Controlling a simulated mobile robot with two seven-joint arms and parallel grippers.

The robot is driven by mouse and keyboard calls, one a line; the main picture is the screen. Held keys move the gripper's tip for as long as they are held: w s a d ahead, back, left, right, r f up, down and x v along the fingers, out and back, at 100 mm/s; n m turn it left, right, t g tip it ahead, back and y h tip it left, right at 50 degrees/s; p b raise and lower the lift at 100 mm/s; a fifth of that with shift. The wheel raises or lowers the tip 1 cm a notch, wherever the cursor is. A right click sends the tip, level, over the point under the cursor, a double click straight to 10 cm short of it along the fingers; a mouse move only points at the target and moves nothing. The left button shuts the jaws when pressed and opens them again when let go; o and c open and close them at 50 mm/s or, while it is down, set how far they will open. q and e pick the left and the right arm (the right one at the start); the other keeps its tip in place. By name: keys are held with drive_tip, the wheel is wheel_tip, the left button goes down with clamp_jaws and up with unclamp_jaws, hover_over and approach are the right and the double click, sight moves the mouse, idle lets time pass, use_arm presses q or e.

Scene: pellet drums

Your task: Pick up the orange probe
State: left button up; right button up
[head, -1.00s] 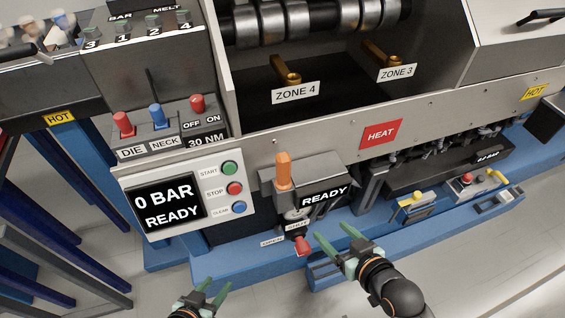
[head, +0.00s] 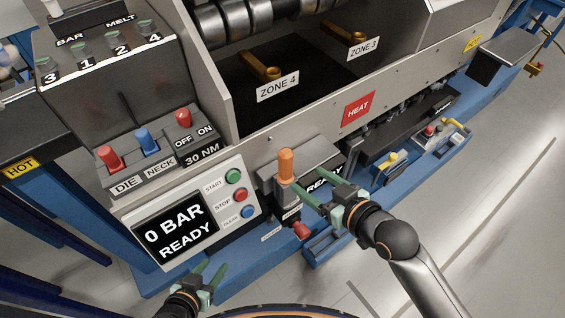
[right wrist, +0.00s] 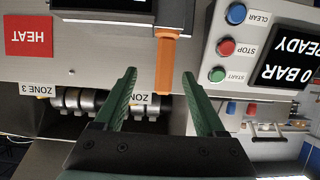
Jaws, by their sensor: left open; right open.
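The orange probe (head: 286,166) stands upright in a grey holder (head: 268,178) beside the READY display. In the right wrist view the probe (right wrist: 165,62) appears between the two green fingers, with a gap on each side. My right gripper (head: 313,184) is open, its fingers pointing at the probe from the right in the head view. I cannot tell whether the probe is fully between the fingertips. My left gripper (head: 208,278) is open and empty, low in the head view, below the 0 BAR READY screen (head: 175,223).
A red knob (head: 302,230) sits just below the probe holder. The START, STOP and CLEAR button panel (head: 233,196) is left of the probe. The machine front with the HEAT sign (head: 358,110) rises behind. Open floor (head: 480,230) lies to the right.

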sight(292, 167)
drive_tip(key=x, duration=0.6)
drive_tip(key=shift+w+a+r, duration=0.15)
drive_tip(key=shift+w+a, duration=0.2)
drive_tip(key=shift+a, duration=0.1)
drive_tip(key=shift+s+a+x, duration=0.1)
drive_tip(key=shift+a+x, duration=0.05)
drive_tip(key=shift+x, duration=1.25)
drive_tip(key=shift+s+a+x, duration=0.1)
drive_tip(key=shift+s+x, duration=0.05)
drive_tip(key=shift+x, duration=1.25)
clamp_jaws()
